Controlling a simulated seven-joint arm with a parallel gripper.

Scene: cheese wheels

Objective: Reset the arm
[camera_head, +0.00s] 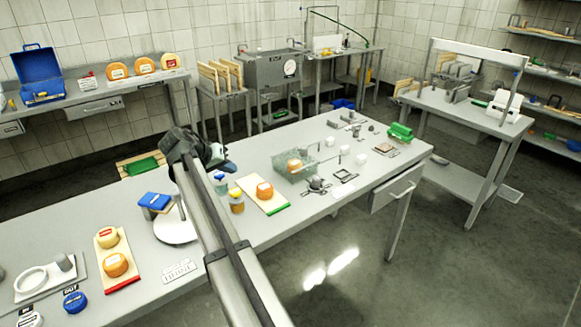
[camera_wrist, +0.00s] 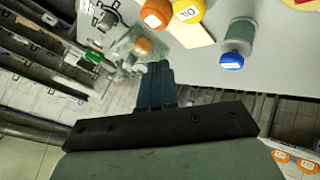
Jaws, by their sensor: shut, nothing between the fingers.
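My gripper (camera_head: 226,166) is raised above the long metal table (camera_head: 331,209), near its back edge. In the wrist view, its two blue fingers (camera_wrist: 155,72) are together with nothing between them. My arm crosses the head view from the bottom middle and hides part of the table. Another orange cheese (camera_head: 295,166) sits in a clear container (camera_head: 309,171) farther right.
Small bottles, one with a yellow cap (camera_head: 235,192), stand close to my arm. A red-edged board (camera_head: 122,282) with cheeses lies at left. Metal parts and a green item (camera_head: 400,132) occupy the right end.

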